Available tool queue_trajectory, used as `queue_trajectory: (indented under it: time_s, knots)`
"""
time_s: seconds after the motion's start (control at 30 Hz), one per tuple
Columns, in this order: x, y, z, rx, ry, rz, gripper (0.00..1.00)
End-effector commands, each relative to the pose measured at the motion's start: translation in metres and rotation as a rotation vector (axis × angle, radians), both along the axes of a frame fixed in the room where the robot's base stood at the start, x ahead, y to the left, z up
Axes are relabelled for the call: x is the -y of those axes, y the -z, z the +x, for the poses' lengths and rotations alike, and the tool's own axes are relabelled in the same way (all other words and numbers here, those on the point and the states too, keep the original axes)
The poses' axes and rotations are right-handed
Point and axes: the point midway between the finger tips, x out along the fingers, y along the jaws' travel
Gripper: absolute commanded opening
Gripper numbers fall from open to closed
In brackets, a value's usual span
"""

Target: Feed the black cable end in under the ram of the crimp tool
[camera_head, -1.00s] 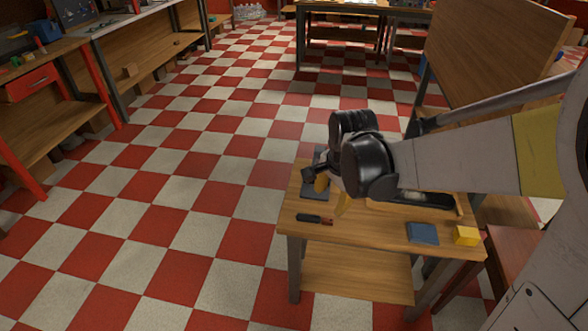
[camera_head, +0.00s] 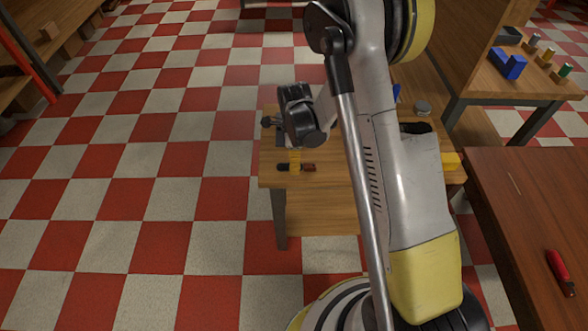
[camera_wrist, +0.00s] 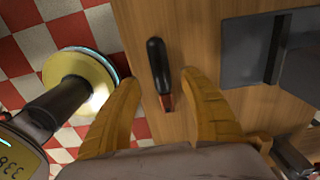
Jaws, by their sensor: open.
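The black cable end (camera_head: 284,167), a short black piece with a red tip, lies on the small wooden table. In the wrist view the cable end (camera_wrist: 157,62) lies between and slightly beyond my two yellow fingers, its red tip toward me. My gripper (camera_wrist: 160,77) is open, with nothing held. In the head view my gripper (camera_head: 294,163) is over the cable end. A dark grey flat piece with an upright edge (camera_wrist: 248,50) lies to the right in the wrist view; it may be the crimp tool, but its ram is not clear to see.
The small table (camera_head: 330,205) has bare wood in front. A dark red-brown table (camera_head: 520,205) with a red-handled tool (camera_head: 558,272) stands at right. Checkered floor is clear at left.

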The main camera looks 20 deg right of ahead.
Motion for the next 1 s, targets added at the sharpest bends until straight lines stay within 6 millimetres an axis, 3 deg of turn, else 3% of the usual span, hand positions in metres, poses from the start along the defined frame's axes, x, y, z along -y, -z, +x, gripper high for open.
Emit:
queue_trajectory:
  time_s: [0.03,0.13,0.37,0.4,0.57,1.0]
  knots:
    - [0.001,0.015,0.002,0.000,0.000,0.000,0.50]
    - [0.001,0.027,0.001,0.000,0.000,0.000,0.50]
    - [0.001,0.028,0.001,0.001,-0.001,0.000,0.50]
    - [0.001,0.028,0.001,0.001,-0.001,0.000,0.46]
    - [0.001,0.028,0.001,0.001,-0.001,0.000,0.00]
    - [0.001,0.026,0.001,0.000,-0.002,0.000,0.00]
